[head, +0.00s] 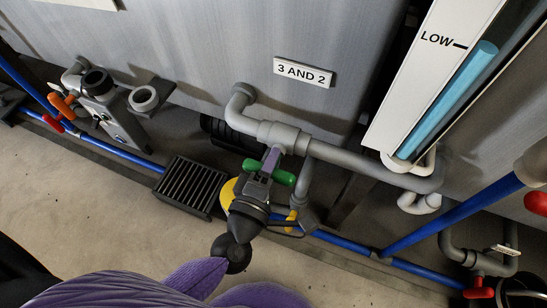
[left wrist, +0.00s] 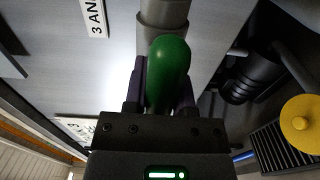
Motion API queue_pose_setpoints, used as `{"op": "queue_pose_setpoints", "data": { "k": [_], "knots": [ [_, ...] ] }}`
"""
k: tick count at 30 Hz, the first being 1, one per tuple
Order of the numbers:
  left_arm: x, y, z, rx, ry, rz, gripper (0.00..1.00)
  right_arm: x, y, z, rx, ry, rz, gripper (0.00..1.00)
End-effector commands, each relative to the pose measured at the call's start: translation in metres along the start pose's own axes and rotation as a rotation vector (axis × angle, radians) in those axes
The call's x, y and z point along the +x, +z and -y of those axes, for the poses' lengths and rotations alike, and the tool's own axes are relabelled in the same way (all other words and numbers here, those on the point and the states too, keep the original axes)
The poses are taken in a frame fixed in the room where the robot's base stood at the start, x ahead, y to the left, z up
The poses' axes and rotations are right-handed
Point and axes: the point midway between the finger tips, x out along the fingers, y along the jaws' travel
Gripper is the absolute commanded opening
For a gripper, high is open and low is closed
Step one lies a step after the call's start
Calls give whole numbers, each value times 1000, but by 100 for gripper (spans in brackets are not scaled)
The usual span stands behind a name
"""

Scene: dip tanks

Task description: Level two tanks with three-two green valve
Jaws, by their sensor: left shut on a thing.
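The green valve handle (head: 283,177) sits on a grey pipe below the "3 AND 2" label (head: 303,72). Its two green ends stick out on either side of my left gripper (head: 268,165). In the left wrist view the green handle (left wrist: 168,72) stands between the fingers of my left gripper (left wrist: 160,90), which is shut on it. A level gauge marked LOW (head: 440,80) holds a light blue column (head: 450,95) at the right. My right gripper is not in view.
A grey pipe (head: 360,160) runs right from the valve to the gauge's foot. A black floor grate (head: 190,186) and blue pipes (head: 130,155) lie low along the tanks. A yellow round part (head: 228,193) is beside my left gripper. An orange handle (head: 62,104) is at far left.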

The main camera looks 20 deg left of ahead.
Motion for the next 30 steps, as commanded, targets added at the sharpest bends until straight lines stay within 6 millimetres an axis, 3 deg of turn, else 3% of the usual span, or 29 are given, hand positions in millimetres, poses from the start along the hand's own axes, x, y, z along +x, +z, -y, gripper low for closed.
{"op": "queue_pose_setpoints", "data": {
  "k": [1, 3, 17, 30],
  "knots": [
    [0, 0, 0, 0, 0, 0, 13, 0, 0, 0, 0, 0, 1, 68],
    [0, 0, 0, 0, -1, 0, 0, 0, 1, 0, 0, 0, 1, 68],
    [0, 0, -2, 65, 0, 0, 0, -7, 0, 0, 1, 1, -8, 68],
    [0, 1, -4, 429, 0, 2, 0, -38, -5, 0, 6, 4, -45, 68]
  ]
}}
